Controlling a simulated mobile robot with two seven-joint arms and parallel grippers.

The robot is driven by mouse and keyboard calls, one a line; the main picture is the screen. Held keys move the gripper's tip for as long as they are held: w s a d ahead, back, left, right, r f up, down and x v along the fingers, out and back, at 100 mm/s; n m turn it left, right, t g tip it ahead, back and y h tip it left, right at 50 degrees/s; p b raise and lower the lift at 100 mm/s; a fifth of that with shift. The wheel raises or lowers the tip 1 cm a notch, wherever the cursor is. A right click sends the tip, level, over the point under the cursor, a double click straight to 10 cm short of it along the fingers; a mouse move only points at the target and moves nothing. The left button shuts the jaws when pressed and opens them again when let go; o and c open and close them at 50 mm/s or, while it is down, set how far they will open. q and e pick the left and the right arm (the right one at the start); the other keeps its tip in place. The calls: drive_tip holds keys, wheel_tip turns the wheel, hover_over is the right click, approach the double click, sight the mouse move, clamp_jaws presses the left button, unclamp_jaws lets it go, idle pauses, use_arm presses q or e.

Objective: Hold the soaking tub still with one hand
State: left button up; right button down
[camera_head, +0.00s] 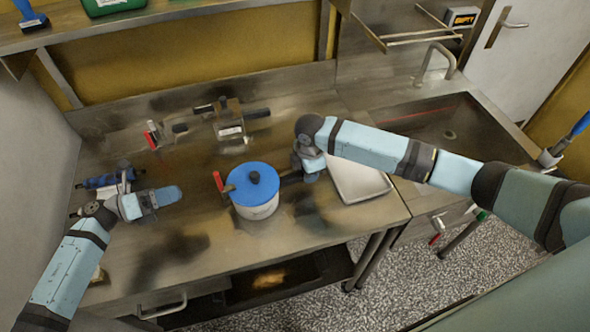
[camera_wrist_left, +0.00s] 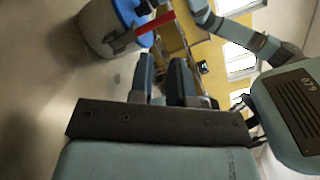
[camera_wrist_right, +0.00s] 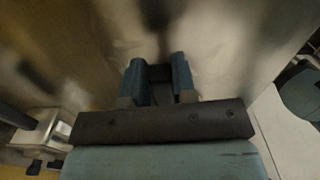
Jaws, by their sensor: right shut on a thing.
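The soaking tub (camera_head: 256,207) is a round pale tub with a blue lid (camera_head: 252,183) and a dark knob. It stands upright on the steel table. A red handle (camera_head: 219,182) sticks out on its left side and a dark handle (camera_head: 289,175) on its right. My right gripper (camera_head: 300,170) is at the dark handle, shut on it; the right wrist view (camera_wrist_right: 160,80) shows something dark between the fingers. My left gripper (camera_head: 168,196) is left of the tub, apart from it, fingers parted and empty. The left wrist view shows the tub (camera_wrist_left: 100,28) beyond the fingers (camera_wrist_left: 165,75).
A white tray (camera_head: 358,181) lies right of my right gripper. A metal fixture (camera_head: 231,125) with dark handles and a red-handled item (camera_head: 152,135) stand behind the tub. A blue tool (camera_head: 102,181) lies behind my left gripper. A sink (camera_head: 445,130) is at the right. Table in front is clear.

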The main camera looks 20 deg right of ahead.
use_arm(q)
clamp_jaws()
drive_tip(key=w+d+r+m+g, duration=0.1)
drive_tip(key=d+r+m+g, duration=0.2)
drive_tip(key=d+r+m, duration=0.5)
drive_tip(key=s+d+r+m+y, duration=0.1)
drive_tip(key=s+d+m+y, duration=0.4)
drive_tip(key=d+m+y, duration=0.45)
drive_tip(key=s+d+r+m+y, duration=0.1)
drive_tip(key=s+d+m+y, duration=0.45)
drive_tip(key=m, duration=0.65)
drive_tip(key=w+a+m+t+y, duration=0.1)
drive_tip(key=m+y, duration=0.1)
drive_tip(key=w+a+m+t+y, duration=0.1)
drive_tip(key=m+t+y, duration=0.1)
drive_tip(key=w+a+r+m+t+y, duration=0.1)
drive_tip(key=m+t+y, duration=0.1)
drive_tip(key=shift+w+r+y, duration=0.1)
drive_tip(key=shift+w+y, duration=0.2)
drive_tip(key=shift+w, duration=0.05)
